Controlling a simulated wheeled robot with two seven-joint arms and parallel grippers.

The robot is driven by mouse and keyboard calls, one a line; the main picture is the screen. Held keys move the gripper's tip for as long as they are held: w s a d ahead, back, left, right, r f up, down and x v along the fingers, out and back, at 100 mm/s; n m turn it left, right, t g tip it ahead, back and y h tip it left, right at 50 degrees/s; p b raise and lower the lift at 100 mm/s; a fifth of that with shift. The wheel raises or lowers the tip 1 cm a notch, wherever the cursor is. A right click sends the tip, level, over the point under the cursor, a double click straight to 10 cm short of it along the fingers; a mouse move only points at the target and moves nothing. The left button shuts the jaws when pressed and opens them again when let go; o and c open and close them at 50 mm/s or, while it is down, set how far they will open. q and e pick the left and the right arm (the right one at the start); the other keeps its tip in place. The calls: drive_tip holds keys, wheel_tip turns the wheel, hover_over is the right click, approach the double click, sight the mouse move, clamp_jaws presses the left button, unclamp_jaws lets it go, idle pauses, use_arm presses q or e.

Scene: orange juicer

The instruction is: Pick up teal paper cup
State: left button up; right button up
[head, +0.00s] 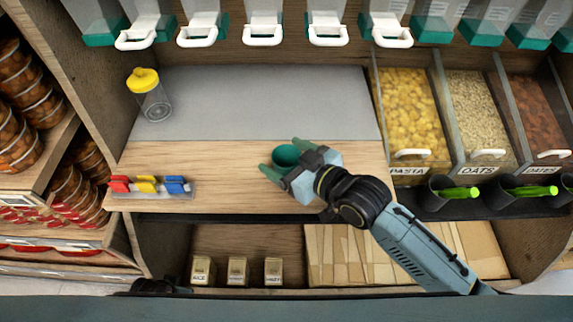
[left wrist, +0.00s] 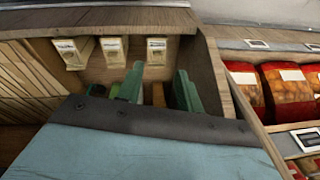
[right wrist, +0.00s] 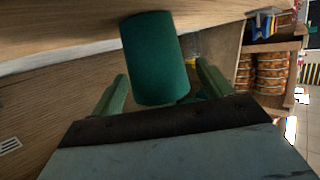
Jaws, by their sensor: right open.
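The teal paper cup (head: 286,156) stands on the wooden counter, partly hidden by my right gripper (head: 284,170). The right gripper is open, with one finger to each side of the cup in the head view. In the right wrist view the cup (right wrist: 155,60) shows large, between and beyond the spread fingers (right wrist: 160,92). I cannot tell whether the fingers touch it. My left gripper (left wrist: 158,88) is empty, its fingers apart, low near the shelf under the counter.
A clear jar with a yellow lid (head: 150,95) stands at the back left. A small holder with red, yellow and blue clips (head: 150,186) sits at the counter's front left. Bins of pasta (head: 405,110) and oats (head: 478,110) flank the right. Small boxes (head: 238,270) stand below.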

drive_tip(key=shift+c, duration=0.5)
drive_tip(key=c, duration=0.9)
drive_tip(key=shift+c, duration=0.2)
drive_tip(key=shift+r, duration=0.1)
